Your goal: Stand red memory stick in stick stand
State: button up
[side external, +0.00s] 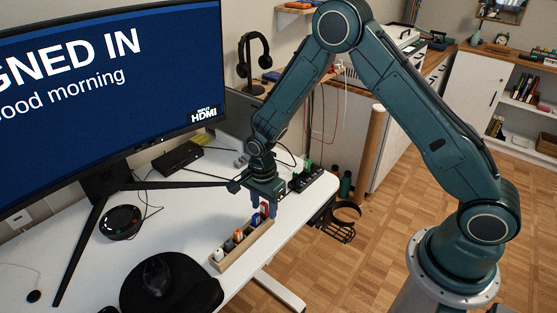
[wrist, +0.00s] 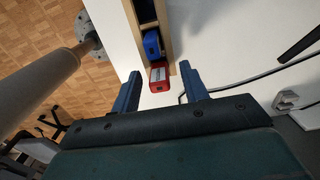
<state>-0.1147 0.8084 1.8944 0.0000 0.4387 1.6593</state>
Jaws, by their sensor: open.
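The red memory stick (wrist: 159,78) stands at the near end of the wooden stick stand (wrist: 133,14) in the wrist view, seemingly upright in its end slot. A blue stick (wrist: 151,43) is in the slot beside it. My gripper (wrist: 160,71) is open, with one finger on each side of the red stick and a gap on both sides. In the side view my gripper (side external: 261,203) points down over the stand's far end. The red stick (side external: 264,208) shows there partly behind a finger. The stand (side external: 232,262) also holds white, dark and orange sticks. The red stick's base is hidden.
A black mouse (side external: 157,277) on a dark pad lies left of the stand. A black power strip (side external: 314,180) with plugs lies behind my gripper, near the desk's right edge. The monitor (side external: 110,85) rises at the left. White desk between stand and monitor foot is mostly clear.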

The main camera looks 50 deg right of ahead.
aim_at(264, 203)
notch_tip(264, 203, up, 13)
dwell(0.6)
dwell(0.3)
jog(key=shift+f, duration=0.25)
jog(key=c, duration=0.6)
jog(key=shift+f, duration=0.4)
grip_shut()
jog(key=shift+f+n, duration=0.6)
jog(key=shift+f, duration=0.2)
jog(key=shift+f, duration=0.15)
jog(key=shift+f, duration=2.85)
